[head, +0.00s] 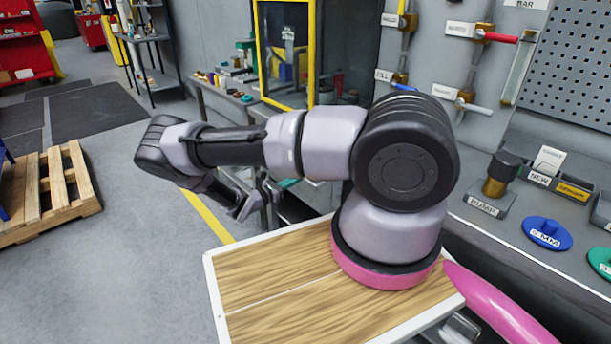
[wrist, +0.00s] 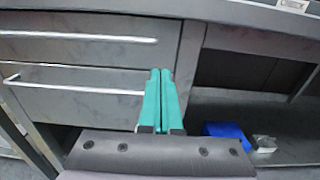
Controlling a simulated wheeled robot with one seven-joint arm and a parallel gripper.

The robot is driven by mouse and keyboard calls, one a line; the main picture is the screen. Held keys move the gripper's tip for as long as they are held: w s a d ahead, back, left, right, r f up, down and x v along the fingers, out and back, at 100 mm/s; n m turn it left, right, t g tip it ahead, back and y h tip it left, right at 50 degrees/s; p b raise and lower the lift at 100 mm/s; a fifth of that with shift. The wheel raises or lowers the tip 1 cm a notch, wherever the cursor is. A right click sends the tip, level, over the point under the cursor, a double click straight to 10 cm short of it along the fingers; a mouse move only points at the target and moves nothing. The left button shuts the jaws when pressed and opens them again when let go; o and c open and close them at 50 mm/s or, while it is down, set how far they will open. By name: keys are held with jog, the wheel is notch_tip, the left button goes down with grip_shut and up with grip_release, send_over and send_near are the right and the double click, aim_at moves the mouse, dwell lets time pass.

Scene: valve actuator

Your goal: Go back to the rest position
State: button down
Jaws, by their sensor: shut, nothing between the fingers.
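My gripper (wrist: 161,75) is shut, with its two green fingers side by side and nothing between them. In the wrist view it faces the grey drawers (wrist: 85,95) under a bench. In the head view my arm is folded out to the left, and my gripper (head: 285,184) hangs low in front of the bench, partly hidden behind the arm. Only small green tips show there.
A wall panel (head: 465,60) with labelled valves stands at the right. A bench (head: 490,225) below it holds a pump knob (head: 497,180) and a blue disc (head: 546,234). A wooden pallet (head: 50,190) lies at the left. The floor between is clear. A blue box (wrist: 226,133) sits under the bench.

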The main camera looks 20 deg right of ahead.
jog(key=s+a+r+m+g+y, duration=0.2)
jog(key=s+r+m+y, duration=0.3)
jog(key=r, duration=0.6)
jog(key=s+a+r+m+g+y, duration=0.15)
jog(key=r+m+y, duration=0.25)
jog(key=r+m, duration=0.5)
jog(key=s+a+r+m+g+y, duration=0.2)
jog(key=r+m+g+y, duration=0.15)
jog(key=r, duration=0.95)
jog(key=s+a+r+m+t+y, duration=0.1)
jog(key=s+r+m+t+y, duration=0.2)
jog(key=s+r, duration=0.6)
jog(key=s+a+r+m+t+y, duration=0.2)
jog(key=s+r+m+t, duration=0.3)
jog(key=s+r, duration=0.5)
jog(key=shift+s+a+r+t+y, duration=0.25)
jog(key=shift+r+t+y, duration=0.45)
jog(key=shift+r, duration=0.8)
